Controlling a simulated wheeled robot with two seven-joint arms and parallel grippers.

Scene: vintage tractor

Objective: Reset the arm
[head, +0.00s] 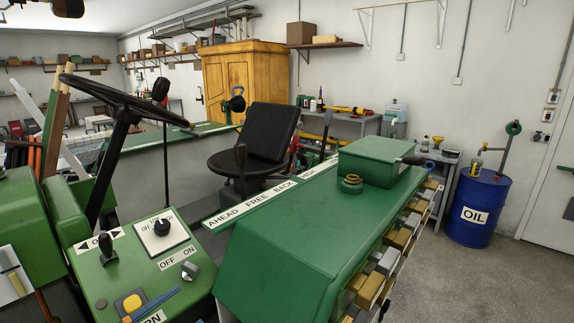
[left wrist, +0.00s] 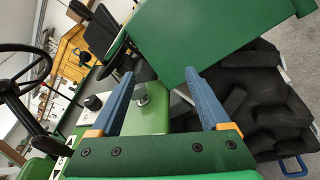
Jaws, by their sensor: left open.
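My left gripper (left wrist: 158,74) shows in the left wrist view with its two blue fingers wide apart and nothing between them. Beyond the fingertips is a silver knob (left wrist: 140,97) on the green control panel (left wrist: 155,120); the gap to it is hard to judge. In the head view the silver knob (head: 190,269) sits at the lower left. A thin blue strip (head: 155,303) beside it may be part of my gripper; I cannot tell. My right gripper is in neither view.
The steering wheel (head: 110,97) and black seat (head: 255,140) stand beyond the panel. A green fender (head: 290,230) fills the right centre, with a box (head: 375,160) on top. In the left wrist view a black tyre (left wrist: 270,105) is close on the right. A blue oil drum (head: 477,205) stands farther right.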

